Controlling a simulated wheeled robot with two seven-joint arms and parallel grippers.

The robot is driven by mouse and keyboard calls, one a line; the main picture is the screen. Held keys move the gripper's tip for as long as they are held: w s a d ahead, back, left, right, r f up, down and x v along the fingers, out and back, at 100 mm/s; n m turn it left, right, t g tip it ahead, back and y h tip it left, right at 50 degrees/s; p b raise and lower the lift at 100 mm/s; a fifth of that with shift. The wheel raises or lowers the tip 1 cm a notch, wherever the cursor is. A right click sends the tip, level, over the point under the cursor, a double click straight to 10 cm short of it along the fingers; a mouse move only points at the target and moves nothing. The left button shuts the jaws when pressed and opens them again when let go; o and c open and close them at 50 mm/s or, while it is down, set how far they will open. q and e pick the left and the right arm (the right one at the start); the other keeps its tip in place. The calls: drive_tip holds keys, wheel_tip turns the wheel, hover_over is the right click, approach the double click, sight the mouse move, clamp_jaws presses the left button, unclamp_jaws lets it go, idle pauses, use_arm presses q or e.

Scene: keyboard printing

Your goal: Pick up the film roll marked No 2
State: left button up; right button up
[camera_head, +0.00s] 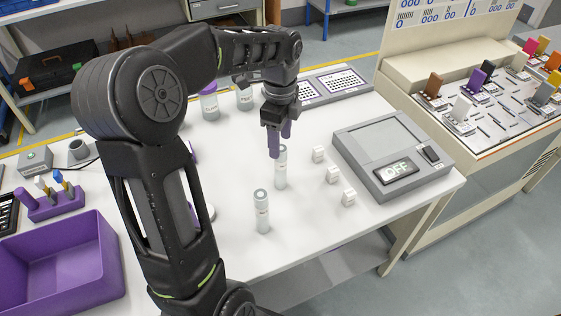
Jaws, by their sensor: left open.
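Two slim, grey-white cylinders that look like film rolls stand upright on the white table: one film roll (281,170) at the middle and another film roll (262,212) nearer the front. Their labels are too small to read, so I cannot tell which is No 2. My left gripper (280,146) points down with its purple fingers apart, and no object shows held in it. Its fingertips are at the top of the middle roll and overlap it in the picture; I cannot tell whether they touch it. My right gripper is not in view.
Several small white blocks (332,175) stand right of the rolls, beside a grey device (395,152) whose display reads OFF. Jars (210,103) and a tray with holes (338,84) are behind. A purple bin (62,262) is at left. The table's front right is clear.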

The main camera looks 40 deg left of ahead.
sight(281, 161)
use_arm(q)
drive_tip(key=shift+s+d+r, duration=0.15)
drive_tip(key=shift+s+r, duration=0.1)
drive_tip(key=shift+w+f, duration=0.1)
drive_tip(key=shift+f, duration=1.3)
drive_tip(key=shift+d+f+p, duration=0.15)
drive_tip(key=shift+f+p, duration=0.6)
drive_tip(key=shift+f, duration=1.85)
clamp_jaws()
